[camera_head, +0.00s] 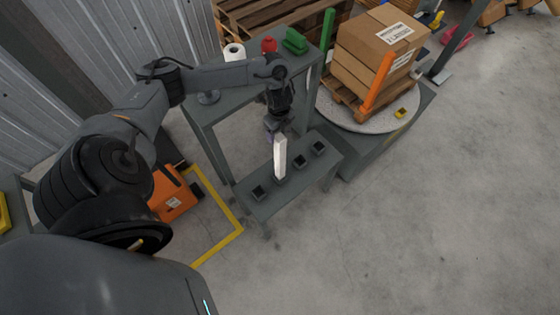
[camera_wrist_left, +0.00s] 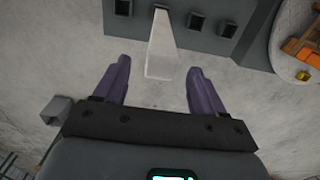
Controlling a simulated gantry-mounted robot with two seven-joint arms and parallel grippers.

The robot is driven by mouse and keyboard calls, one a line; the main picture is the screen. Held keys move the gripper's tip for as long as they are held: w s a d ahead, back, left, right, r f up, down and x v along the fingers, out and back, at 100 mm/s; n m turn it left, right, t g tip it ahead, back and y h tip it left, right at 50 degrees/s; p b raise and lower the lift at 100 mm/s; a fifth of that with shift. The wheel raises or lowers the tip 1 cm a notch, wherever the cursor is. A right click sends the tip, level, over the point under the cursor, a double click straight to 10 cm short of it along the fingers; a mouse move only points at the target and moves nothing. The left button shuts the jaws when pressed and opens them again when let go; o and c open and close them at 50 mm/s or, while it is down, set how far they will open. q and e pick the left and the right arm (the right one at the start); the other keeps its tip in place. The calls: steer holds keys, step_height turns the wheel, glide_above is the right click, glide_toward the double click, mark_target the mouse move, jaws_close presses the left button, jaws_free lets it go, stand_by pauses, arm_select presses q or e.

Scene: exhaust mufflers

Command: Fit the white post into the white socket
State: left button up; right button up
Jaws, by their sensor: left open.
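The white post (camera_head: 280,157) stands roughly upright at the row of dark sockets on the low grey bench, and its lower end meets the row at one of the middle places. The socket under it is mostly hidden by the post, so I cannot tell its colour or how deep the post sits. My left gripper (camera_head: 275,130) is just above and behind the post's top. In the left wrist view the open purple fingers (camera_wrist_left: 160,88) have the white post (camera_wrist_left: 161,45) centred between and beyond their tips, with gaps on both sides. My right gripper is not in view.
Other dark sockets (camera_head: 258,192) lie along the bench (camera_head: 270,209). A taller grey table (camera_head: 212,112) behind holds a white roll (camera_head: 234,52), a red item (camera_head: 268,45) and a green item (camera_head: 295,41). A turntable (camera_head: 345,116) with boxes (camera_head: 376,45) stands right. Floor in front is clear.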

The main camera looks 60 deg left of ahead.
mark_target(280, 137)
arm_select(q)
steer(key=shift+d+f, duration=0.15)
steer(key=shift+f, duration=2.8)
jaws_close()
